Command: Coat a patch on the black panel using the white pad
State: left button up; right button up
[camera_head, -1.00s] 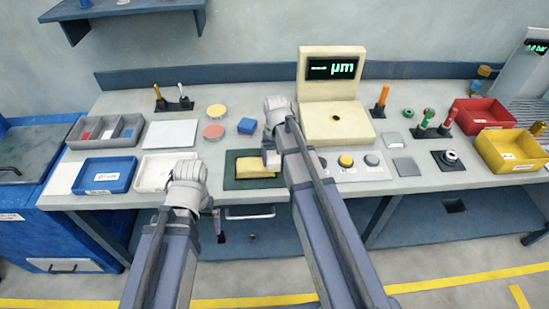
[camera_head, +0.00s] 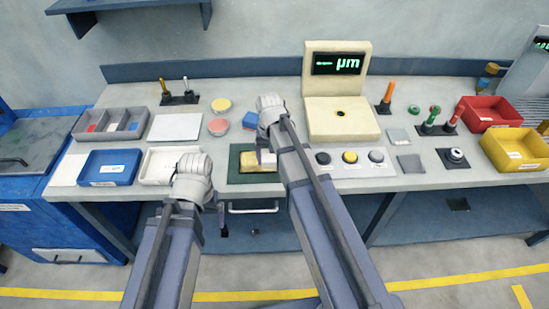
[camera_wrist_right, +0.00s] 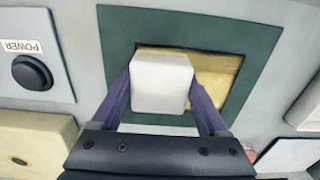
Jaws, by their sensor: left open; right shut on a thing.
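My right gripper (camera_head: 265,148) is shut on the white pad (camera_wrist_right: 161,78), a pale block between its fingers in the right wrist view. The pad is over the panel; whether it touches cannot be told. The panel (camera_wrist_right: 218,72) looks gold-yellow where it shows, with a greyish strip at its lower part, and no clearly black face is visible. It lies in a dark green frame (camera_wrist_right: 255,45), which also shows in the head view. The pad and fingers hide part of the panel. My left gripper (camera_head: 218,212) is open near the front edge, left of the frame.
A control strip with buttons (camera_head: 349,157) and a cream gauge (camera_head: 340,118) stand right of the frame. Blue (camera_head: 109,168) and white (camera_head: 157,167) trays sit left.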

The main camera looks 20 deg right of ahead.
jog(key=shift+a, duration=0.2)
jog(key=shift+w+a, duration=0.3)
jog(key=shift+a, duration=0.45)
jog(key=shift+w+a, duration=0.25)
jog(key=shift+a, duration=0.65)
jog(key=shift+a, duration=0.1)
